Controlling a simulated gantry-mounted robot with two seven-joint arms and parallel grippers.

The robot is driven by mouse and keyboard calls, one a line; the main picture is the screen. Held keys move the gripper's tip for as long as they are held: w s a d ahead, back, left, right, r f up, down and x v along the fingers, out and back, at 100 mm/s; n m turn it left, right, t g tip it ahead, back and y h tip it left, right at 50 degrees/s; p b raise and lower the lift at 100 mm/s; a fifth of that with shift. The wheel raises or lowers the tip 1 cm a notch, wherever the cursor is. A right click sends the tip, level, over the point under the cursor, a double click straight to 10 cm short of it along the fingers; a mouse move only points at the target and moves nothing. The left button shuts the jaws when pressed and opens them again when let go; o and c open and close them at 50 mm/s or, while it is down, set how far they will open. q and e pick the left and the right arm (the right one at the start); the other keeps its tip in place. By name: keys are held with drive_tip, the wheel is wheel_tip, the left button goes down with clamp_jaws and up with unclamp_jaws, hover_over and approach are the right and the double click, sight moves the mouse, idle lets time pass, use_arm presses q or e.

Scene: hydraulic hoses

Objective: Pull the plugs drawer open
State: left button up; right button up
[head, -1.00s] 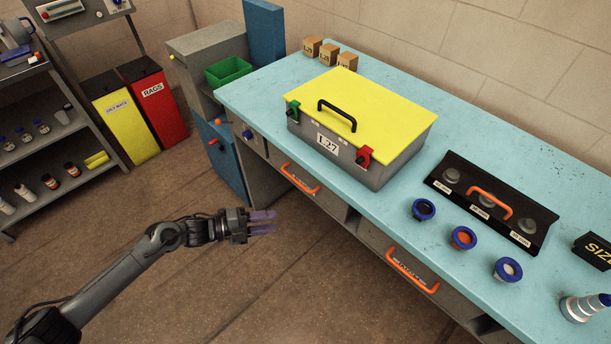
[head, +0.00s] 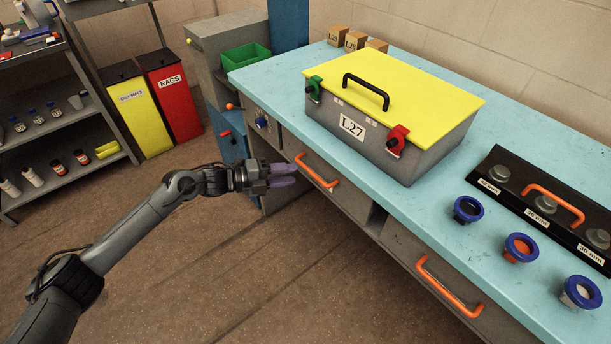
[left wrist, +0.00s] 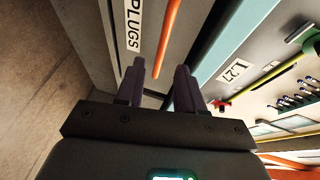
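The plugs drawer (left wrist: 152,22) shows in the left wrist view, with a white "PLUGS" label (left wrist: 133,25) and an orange bar handle (left wrist: 171,35). In the head view, the drawer under the bench with the orange handle (head: 317,170) nearest my left gripper looks shut. My left gripper (head: 292,175) is open and empty, just left of that handle and apart from it. In the left wrist view its two dark fingers (left wrist: 158,80) stand apart, with the handle just beyond them. My right gripper is not in view.
The blue bench (head: 400,205) carries a grey case with a yellow lid (head: 405,85). A second drawer has an orange handle (head: 449,287) further right. A grey cabinet with a green bin (head: 245,58) stands behind my gripper. The floor in front is clear.

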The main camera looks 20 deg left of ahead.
use_arm(q)
drive_tip(key=shift+b+x, duration=0.7)
drive_tip(key=shift+x, duration=2.2)
drive_tip(key=shift+w+a, duration=0.1)
drive_tip(key=shift+a, duration=0.05)
drive_tip(key=shift+c, duration=0.3)
clamp_jaws()
